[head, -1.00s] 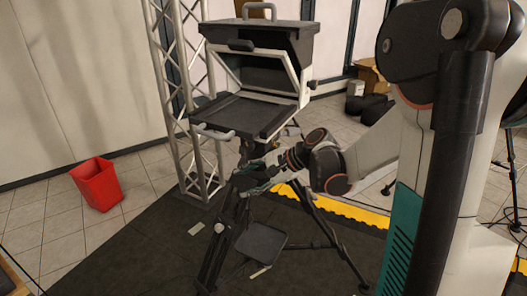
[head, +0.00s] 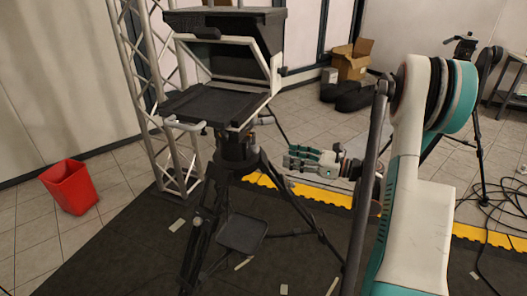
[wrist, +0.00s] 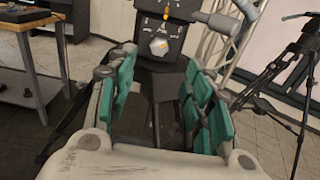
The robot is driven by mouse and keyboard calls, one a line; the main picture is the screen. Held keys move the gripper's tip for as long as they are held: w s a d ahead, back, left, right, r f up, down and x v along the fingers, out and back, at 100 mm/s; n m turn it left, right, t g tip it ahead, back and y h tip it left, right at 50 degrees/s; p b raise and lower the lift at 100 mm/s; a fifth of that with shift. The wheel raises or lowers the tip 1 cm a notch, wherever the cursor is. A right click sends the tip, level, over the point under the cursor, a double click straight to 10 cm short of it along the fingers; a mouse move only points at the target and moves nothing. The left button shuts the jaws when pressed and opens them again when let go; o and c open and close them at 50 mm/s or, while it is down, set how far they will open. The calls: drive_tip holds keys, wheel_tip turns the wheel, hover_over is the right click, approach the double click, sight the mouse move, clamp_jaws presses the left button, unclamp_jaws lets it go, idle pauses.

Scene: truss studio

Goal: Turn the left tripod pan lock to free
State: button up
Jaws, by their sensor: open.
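The left tripod (head: 237,150) stands under the hooded rig (head: 215,105) in the head view. In the wrist view its dark head carries a panel (wrist: 176,38) with pale markings, a silver knob (wrist: 159,46) and a small yellow pointer (wrist: 165,13). I cannot read the markings or tell the lock's setting. My gripper (head: 291,160) is to the right of the tripod head, pointing left at it, with a gap between. In the wrist view my gripper (wrist: 158,72) is open and empty, its teal pads either side of the panel's lower part.
A second tripod (head: 470,100) stands at the back right, with cables on the floor. A truss (head: 150,90) rises behind the rig. A red bin (head: 70,187) stands at left, a cardboard box (head: 352,62) at the back. The wrist view shows a table (wrist: 30,92) at left.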

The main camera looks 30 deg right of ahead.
sight(258, 148)
drive_tip(key=b+x, duration=0.2)
drive_tip(key=x, duration=0.9)
drive_tip(key=shift+w+a+b, duration=0.1)
drive_tip(key=shift+b, duration=0.3)
drive_tip(key=c, duration=1)
